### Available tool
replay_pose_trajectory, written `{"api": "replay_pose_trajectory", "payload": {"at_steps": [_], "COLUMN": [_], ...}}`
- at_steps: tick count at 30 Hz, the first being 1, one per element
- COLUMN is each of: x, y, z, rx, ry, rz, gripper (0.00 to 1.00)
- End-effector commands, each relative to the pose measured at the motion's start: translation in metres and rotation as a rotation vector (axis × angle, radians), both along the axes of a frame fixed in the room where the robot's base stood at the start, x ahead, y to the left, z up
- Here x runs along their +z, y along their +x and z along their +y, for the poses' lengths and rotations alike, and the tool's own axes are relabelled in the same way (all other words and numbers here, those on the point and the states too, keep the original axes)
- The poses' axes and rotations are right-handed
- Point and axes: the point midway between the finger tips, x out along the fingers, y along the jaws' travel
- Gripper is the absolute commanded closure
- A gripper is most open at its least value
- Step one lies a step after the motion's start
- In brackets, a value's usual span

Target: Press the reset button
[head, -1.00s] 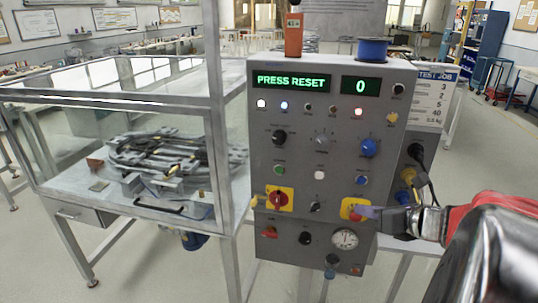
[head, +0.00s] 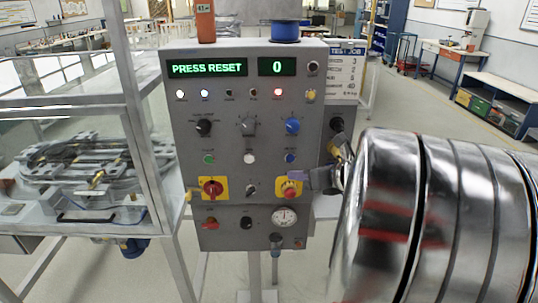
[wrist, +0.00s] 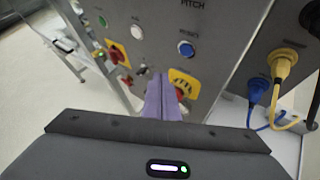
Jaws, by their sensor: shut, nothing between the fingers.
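The grey control panel (head: 245,120) shows "PRESS RESET" on its green display (head: 207,68). A small blue button (head: 290,158) sits right of a white button on the panel. In the wrist view this blue button (wrist: 186,49) has a label above it that looks like "RESET". My gripper (head: 297,175) has its purple fingers together and empty, just below the blue button and by a red knob on a yellow plate (head: 289,190). In the wrist view the gripper (wrist: 160,80) points at the panel below and left of the blue button. I cannot tell whether the fingertips touch the panel.
A second yellow plate with a red switch (head: 212,189) is at lower left on the panel. Yellow and blue cables (wrist: 278,75) plug into its right side. A clear-walled bench (head: 80,190) stands left. My arm covers much of the right.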

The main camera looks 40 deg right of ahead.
Motion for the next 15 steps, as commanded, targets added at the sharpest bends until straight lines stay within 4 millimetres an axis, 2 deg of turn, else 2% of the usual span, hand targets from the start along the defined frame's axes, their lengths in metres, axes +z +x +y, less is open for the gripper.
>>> {"api": "replay_pose_trajectory", "payload": {"at_steps": [9, 15], "x": [0.000, 0.000], "y": [0.028, 0.038], "z": [-0.019, -0.025], "rx": [0.001, 0.003], "ry": [0.000, -0.001], "rz": [0.000, -0.001], "gripper": [1.00, 1.00]}}
